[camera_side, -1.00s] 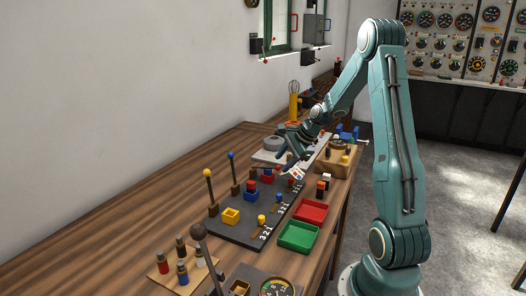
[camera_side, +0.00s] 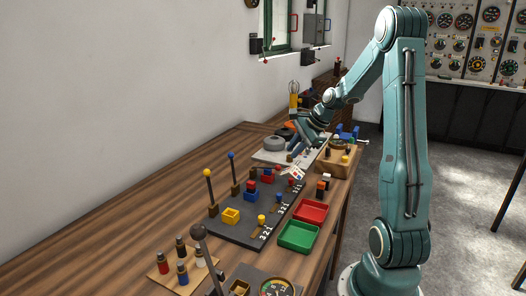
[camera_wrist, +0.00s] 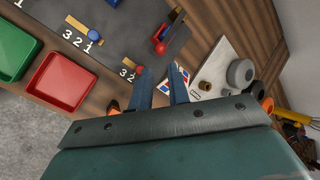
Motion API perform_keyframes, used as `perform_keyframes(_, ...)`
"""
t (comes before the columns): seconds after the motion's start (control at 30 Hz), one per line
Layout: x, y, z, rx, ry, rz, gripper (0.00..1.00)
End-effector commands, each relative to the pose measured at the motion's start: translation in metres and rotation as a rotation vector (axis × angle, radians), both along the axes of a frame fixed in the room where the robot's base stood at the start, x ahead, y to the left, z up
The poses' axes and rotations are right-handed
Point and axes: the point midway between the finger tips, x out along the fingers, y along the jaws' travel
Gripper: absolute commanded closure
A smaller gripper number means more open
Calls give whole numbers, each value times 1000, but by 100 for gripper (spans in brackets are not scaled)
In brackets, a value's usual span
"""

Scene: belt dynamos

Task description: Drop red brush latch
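The red brush latch (camera_side: 291,182) is a small red-knobbed lever at the far end of the dark board (camera_side: 222,233), by a row of white 3 2 1 marks. In the wrist view those marks (camera_wrist: 127,74) lie just left of my fingers, which hide most of the latch; I cannot tell its position. My gripper (camera_side: 293,156) is above and beyond the latch, apart from it. In the wrist view my gripper (camera_wrist: 160,84) has its two blue fingers spread, with nothing held between them.
A blue latch (camera_side: 275,198) and a yellow latch (camera_side: 262,219) stand nearer on the board. Red (camera_side: 311,212) and green (camera_side: 299,236) trays lie right of it. A red-and-blue marked white card (camera_wrist: 181,76) is beside the fingers. A grey plate with round parts (camera_wrist: 228,80) lies beyond.

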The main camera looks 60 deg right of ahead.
Motion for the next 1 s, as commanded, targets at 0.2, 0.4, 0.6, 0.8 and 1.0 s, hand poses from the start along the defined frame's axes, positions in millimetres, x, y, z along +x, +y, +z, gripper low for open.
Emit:
perform_keyframes(0.2, -1, -3, -2, 14, 81, -75, 100)
perform_keyframes(0.4, -5, -9, -1, 35, 219, -253, 100)
perform_keyframes(0.6, -11, -12, 6, 49, 323, -449, 100)
perform_keyframes(0.8, -14, -13, 10, 53, 358, -537, 100)
perform_keyframes(1.0, -14, -13, 9, 54, 359, -539, 100)
